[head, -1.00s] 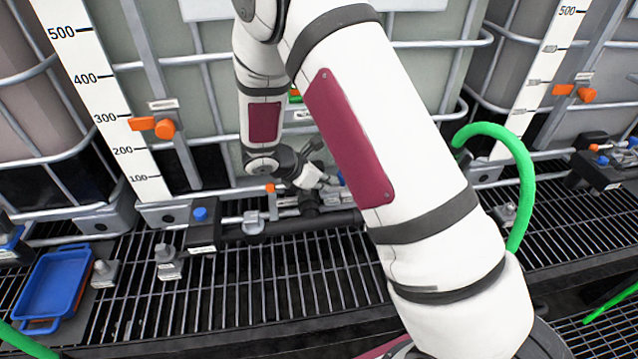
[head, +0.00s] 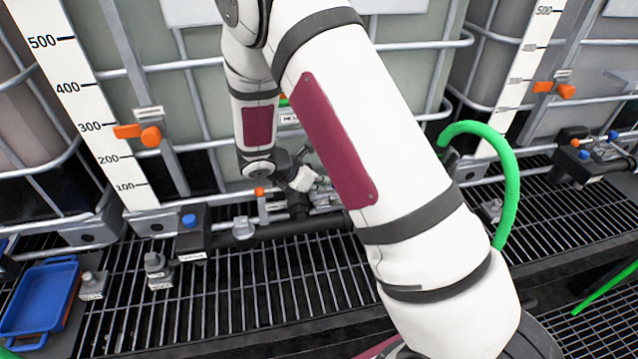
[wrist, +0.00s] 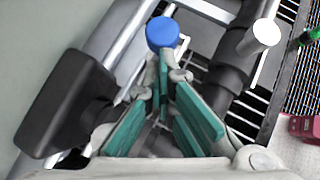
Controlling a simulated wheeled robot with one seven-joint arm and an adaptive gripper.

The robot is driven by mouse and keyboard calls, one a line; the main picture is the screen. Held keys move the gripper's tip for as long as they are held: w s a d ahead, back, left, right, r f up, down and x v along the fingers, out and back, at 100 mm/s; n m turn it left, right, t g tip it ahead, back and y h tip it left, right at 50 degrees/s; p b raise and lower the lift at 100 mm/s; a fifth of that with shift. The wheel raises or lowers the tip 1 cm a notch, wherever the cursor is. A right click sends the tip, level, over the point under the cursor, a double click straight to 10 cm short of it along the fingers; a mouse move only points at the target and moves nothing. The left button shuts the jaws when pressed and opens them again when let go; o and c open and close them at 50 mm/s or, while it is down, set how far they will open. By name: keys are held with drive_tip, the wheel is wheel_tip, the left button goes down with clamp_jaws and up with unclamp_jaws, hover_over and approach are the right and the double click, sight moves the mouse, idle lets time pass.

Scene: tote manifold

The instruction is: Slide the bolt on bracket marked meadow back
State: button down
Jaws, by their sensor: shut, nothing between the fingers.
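A small white label (head: 289,118) on the middle tank's frame shows letters starting "ME"; my arm covers the rest. Below it are silver bars and fittings (head: 322,203) along the dark pipe, partly behind my arm; I cannot tell which part is the bolt. My gripper (head: 303,180) is low by these fittings, largely hidden in the head view. In the wrist view its green-padded fingers (wrist: 164,75) converge with nothing between them. A blue round knob (wrist: 162,32) is just past the fingertips; I cannot tell whether they touch.
An orange-tipped valve (head: 260,191) stands left of my gripper. A black block with a blue knob (head: 189,221) is farther left. A blue tray (head: 40,300) and small fittings rest on the grating.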

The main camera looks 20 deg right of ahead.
drive_tip(key=a+f+b+v, duration=0.1)
drive_tip(key=a+f+v, duration=0.1)
drive_tip(key=v, duration=1.1)
drive_tip(key=shift+s, duration=0.2)
drive_tip(key=s+d+r+m+y, duration=0.35)
drive_tip(key=s+r+m, duration=0.6)
drive_tip(key=r, duration=0.35)
drive_tip(key=s+r+m+t+y, duration=0.1)
drive_tip(key=s+r+m+y, duration=0.1)
drive_tip(key=s+r+m, duration=0.2)
drive_tip(key=s+a+r+m+t+y, duration=0.1)
drive_tip(key=s+r+m+t+y, duration=0.1)
drive_tip(key=s+m, duration=0.5)
drive_tip(key=s+r+y, duration=0.1)
drive_tip(key=s+r, duration=0.1)
drive_tip(key=s, duration=0.1)
drive_tip(key=shift+s+a+r, duration=0.3)
drive_tip(key=shift+s+a, duration=0.05)
drive_tip(key=shift+s, duration=0.05)
drive_tip(key=shift+a, duration=0.1)
